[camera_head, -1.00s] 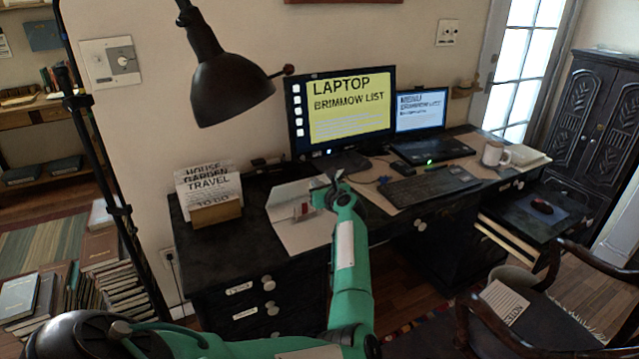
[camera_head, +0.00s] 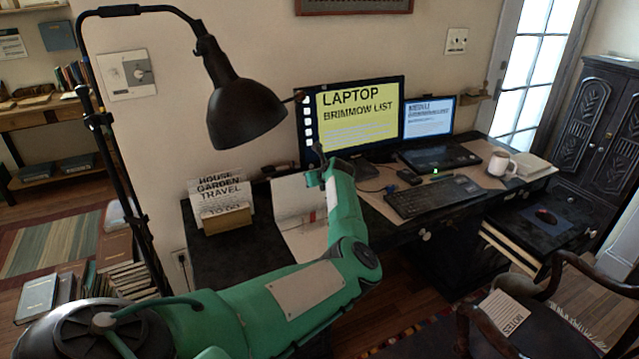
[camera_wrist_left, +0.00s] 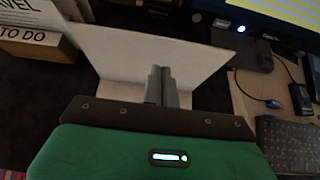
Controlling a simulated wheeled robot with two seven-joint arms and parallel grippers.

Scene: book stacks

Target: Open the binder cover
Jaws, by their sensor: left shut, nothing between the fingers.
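The white binder lies on the dark desk, with its lower half (camera_head: 308,240) flat and its cover (camera_head: 297,194) raised at a steep tilt behind it. In the left wrist view the cover (camera_wrist_left: 150,52) is a broad white panel beyond the fingers. My left gripper (camera_head: 315,168) is over the binder beside the cover's right part. Its fingers (camera_wrist_left: 160,85) are shut together and empty, in front of the cover; I cannot tell whether they touch it. My arm hides the binder's right side. My right gripper is not in view.
A card holder (camera_head: 227,220) with printed cards stands left of the binder. A black lamp (camera_head: 245,110) hangs above. A monitor (camera_head: 355,115), laptop (camera_head: 440,155), keyboard (camera_head: 435,196) and mug (camera_head: 500,163) are to the right. The desk's front left is clear.

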